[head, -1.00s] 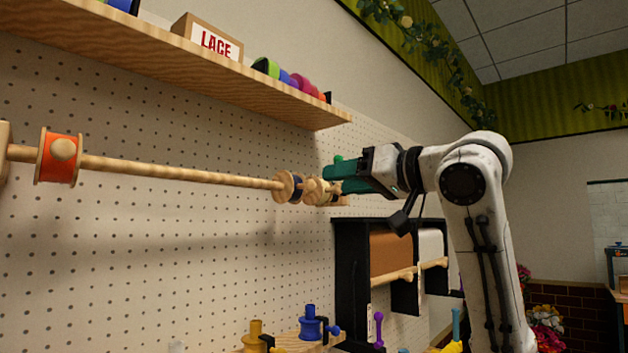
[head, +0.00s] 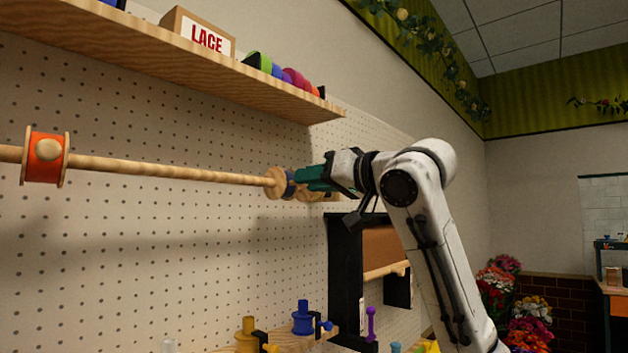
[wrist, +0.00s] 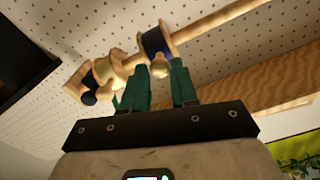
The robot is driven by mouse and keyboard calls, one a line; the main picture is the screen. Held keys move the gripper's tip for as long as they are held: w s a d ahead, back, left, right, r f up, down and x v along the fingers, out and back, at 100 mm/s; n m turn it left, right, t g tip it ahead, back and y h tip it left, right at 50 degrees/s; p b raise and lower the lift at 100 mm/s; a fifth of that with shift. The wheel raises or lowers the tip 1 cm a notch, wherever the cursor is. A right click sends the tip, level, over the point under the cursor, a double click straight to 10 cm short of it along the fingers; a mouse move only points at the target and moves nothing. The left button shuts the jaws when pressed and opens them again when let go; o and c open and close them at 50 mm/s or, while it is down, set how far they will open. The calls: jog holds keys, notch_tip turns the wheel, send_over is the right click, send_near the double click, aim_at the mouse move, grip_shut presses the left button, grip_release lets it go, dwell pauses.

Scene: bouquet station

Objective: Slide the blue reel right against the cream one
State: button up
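The blue reel (head: 289,184) sits on a long wooden rod (head: 180,173) on the pegboard wall. In the wrist view the blue reel (wrist: 153,42) has pale wooden flanges and a round wooden knob (wrist: 158,68). My gripper (wrist: 160,70) has its green fingers apart, one on each side of that knob; I cannot tell whether they touch it. The cream reel (wrist: 104,70) is on the rod to the left in the wrist view, with a short gap between the two reels. A dark knob shows by it. In the head view my gripper (head: 301,179) partly hides both reels.
An orange reel (head: 45,158) is far left on the same rod. A wooden shelf (head: 170,60) with a LACE box (head: 197,34) and coloured rolls runs above. A black rack (head: 343,270) stands below right. The rod is bare between the orange and blue reels.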

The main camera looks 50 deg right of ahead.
grip_shut()
jog(key=d+p, duration=0.1)
jog(key=d, duration=0.3)
jog(key=shift+d+p, duration=0.3)
jog(key=shift+p, duration=0.1)
jog(key=shift+o, duration=2.2)
grip_release()
jog(key=shift+d, duration=0.1)
